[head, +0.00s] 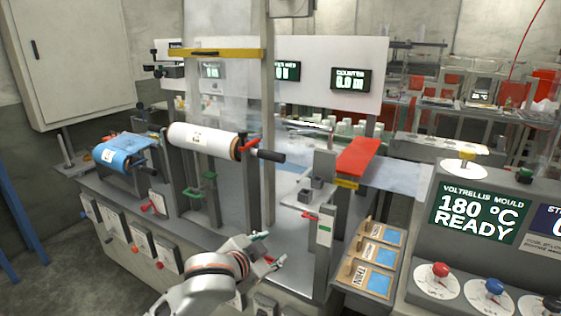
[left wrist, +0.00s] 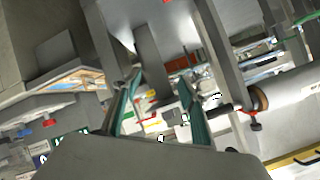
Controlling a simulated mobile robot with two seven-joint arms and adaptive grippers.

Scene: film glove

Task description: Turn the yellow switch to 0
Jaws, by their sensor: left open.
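My left gripper (head: 267,250) is open and empty in the lower middle of the head view, in front of the machine's front edge. Its two green-lined fingers also show apart in the left wrist view (left wrist: 160,98), with nothing between them. A small yellow piece (head: 468,153) stands above a white disc (head: 464,168) on the right-hand console, well right of my gripper. Any 0 mark is too small to read. My right gripper is not in view.
A red knob (head: 440,270) and a blue knob (head: 492,286) sit on white dials below the green "180 °C READY" screen (head: 478,214). A white film roll (head: 203,140), a blue roll (head: 122,150) and a red cover (head: 358,155) are on the machine. Upright posts stand beyond my gripper.

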